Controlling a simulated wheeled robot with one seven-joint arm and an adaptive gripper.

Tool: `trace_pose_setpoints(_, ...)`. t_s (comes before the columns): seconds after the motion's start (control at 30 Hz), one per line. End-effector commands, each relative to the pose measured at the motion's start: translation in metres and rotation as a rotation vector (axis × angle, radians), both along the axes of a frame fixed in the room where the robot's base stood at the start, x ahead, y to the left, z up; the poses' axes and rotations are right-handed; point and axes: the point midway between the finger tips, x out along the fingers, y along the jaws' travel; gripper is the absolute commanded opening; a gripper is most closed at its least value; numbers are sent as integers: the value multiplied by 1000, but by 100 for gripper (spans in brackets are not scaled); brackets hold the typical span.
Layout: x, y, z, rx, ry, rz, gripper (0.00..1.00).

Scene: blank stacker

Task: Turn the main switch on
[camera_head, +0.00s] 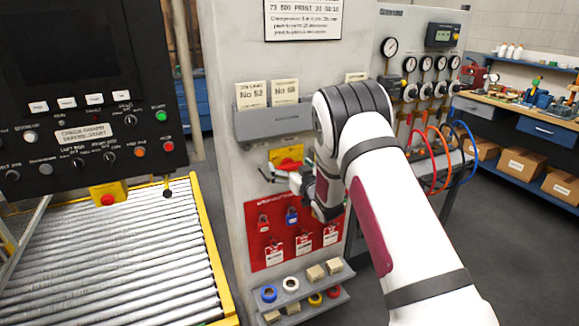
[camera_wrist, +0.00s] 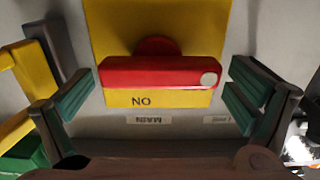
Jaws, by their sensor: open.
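The main switch shows in the wrist view as a red bar handle (camera_wrist: 150,72) on a yellow plate (camera_wrist: 115,30). The handle lies across the picture, with a white dot at its right end. Lettering that reads "NO" and a "MAIN" label, seemingly upside down, sit below it. In the head view the switch's yellow plate (camera_head: 291,153) is on the grey cabinet, partly hidden by my gripper (camera_head: 290,178). My gripper is open, its teal-padded fingers on either side of the handle in the wrist view. I see gaps between pads and handle.
A red lockout board (camera_head: 262,240) with padlocks and tags hangs below the switch. A grey document holder (camera_head: 272,122) juts out above it. A small shelf (camera_head: 335,281) with tape rolls is lower down. A roller conveyor (camera_head: 120,270) and black control panel (camera_head: 80,85) stand left.

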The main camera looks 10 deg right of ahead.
Motion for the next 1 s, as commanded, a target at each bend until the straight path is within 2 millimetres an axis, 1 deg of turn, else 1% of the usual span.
trace_pose_setpoints(0.23, 1, 0, 0, 0, 1, 0, 99)
trace_pose_setpoints(0.27, 1, 0, 0, 0, 1, 0, 97)
trace_pose_setpoints(0.3, 1, 0, 0, 0, 1, 0, 88)
trace_pose_setpoints(0.37, 1, 0, 0, 0, 0, 0, 74)
trace_pose_setpoints(0.4, 1, 0, 0, 0, 0, 0, 65)
trace_pose_setpoints(0.47, 1, 0, 0, 0, 0, 0, 52)
trace_pose_setpoints(0.77, 1, 0, 0, 16, 3, -1, 51)
trace_pose_setpoints(1.0, 1, -3, 1, 112, 21, -3, 51)
